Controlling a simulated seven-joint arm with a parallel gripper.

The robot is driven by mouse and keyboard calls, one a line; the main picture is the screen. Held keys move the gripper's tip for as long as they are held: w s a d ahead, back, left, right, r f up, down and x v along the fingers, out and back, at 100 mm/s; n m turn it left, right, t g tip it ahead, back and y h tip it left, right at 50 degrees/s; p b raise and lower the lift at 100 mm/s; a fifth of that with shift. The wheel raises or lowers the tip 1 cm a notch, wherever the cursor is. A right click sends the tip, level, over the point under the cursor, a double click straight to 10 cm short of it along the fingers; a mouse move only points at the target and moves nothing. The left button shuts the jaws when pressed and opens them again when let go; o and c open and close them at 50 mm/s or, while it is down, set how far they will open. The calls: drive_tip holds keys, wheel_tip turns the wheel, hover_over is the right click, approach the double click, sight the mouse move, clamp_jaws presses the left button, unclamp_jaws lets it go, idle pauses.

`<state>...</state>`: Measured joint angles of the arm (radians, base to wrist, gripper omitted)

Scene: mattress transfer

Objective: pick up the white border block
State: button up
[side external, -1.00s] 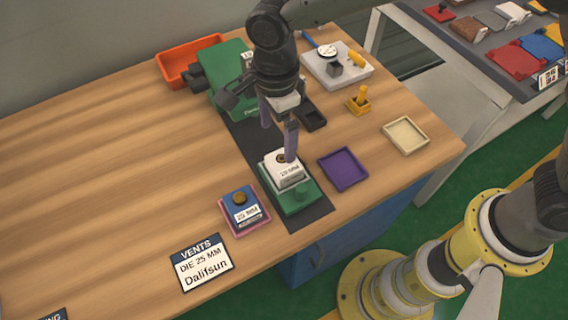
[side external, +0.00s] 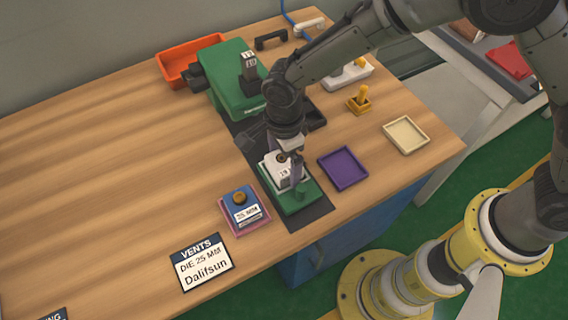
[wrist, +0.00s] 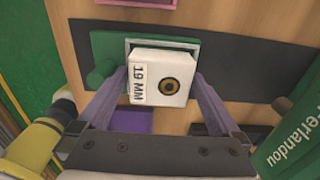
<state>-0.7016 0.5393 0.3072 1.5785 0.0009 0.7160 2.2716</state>
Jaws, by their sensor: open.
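The white block (side external: 284,172), marked 19 MM and with a dark round knob on top, sits on a small green base (side external: 300,201). In the wrist view the white block (wrist: 160,76) shows a gold and black ring on its face. My gripper (wrist: 159,80) is open, with one finger on each side of the block. Whether the fingers touch it I cannot tell. In the side view my gripper (side external: 284,160) is low at the block and partly hides it.
A blue block on a pink tray (side external: 246,222) stands left of the base, and a purple tray (side external: 343,168) right. A green machine (side external: 238,85) stands behind, beside an orange bin (side external: 180,68). A cream tray (side external: 406,135) is further right.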

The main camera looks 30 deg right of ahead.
drive_tip(key=c, duration=1.2)
drive_tip(key=shift+o, duration=0.2)
drive_tip(key=shift+r, duration=0.15)
